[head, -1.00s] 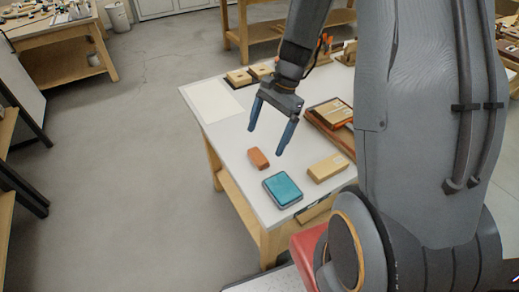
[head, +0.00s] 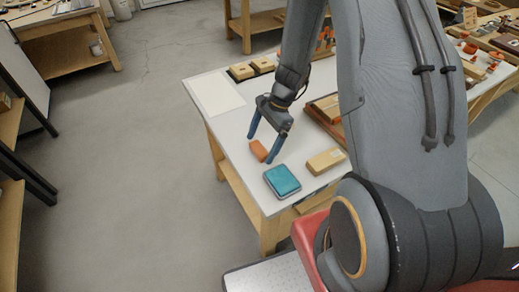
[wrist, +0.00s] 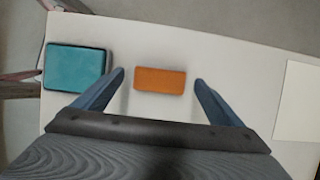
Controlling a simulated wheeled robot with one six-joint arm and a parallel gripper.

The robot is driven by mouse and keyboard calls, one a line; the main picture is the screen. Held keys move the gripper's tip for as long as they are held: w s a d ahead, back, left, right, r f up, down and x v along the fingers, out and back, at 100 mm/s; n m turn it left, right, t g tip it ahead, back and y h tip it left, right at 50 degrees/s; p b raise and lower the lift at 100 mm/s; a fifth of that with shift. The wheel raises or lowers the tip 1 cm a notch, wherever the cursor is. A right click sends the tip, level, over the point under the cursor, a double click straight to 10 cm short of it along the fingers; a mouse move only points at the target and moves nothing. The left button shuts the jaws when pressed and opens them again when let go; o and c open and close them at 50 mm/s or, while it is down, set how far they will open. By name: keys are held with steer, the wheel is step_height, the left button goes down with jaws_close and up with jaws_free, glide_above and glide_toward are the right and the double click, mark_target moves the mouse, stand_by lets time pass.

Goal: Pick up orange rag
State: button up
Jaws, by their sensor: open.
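The orange rag (head: 259,150) is a small folded block lying flat on the white bench top. In the wrist view the orange rag (wrist: 160,79) lies between and a little beyond the two blue fingertips, with a gap on both sides. My gripper (head: 259,150) is open and empty, pointing down over the rag; its fingers also show in the wrist view (wrist: 160,76). I cannot tell the exact height of the fingertips above the bench.
A teal pad in a dark case (head: 282,182) lies close to the rag, with a tan block (head: 326,161) beside it. A wooden tray (head: 326,118) is behind my gripper. A white sheet (head: 214,94) lies at the far left bench end. The bench between sheet and rag is clear.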

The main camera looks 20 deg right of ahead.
mark_target(261, 147)
steer(key=shift+f, duration=0.15)
steer(key=c, duration=1.1)
steer(key=shift+r+b, duration=1.1)
steer(key=shift+r, duration=3.95)
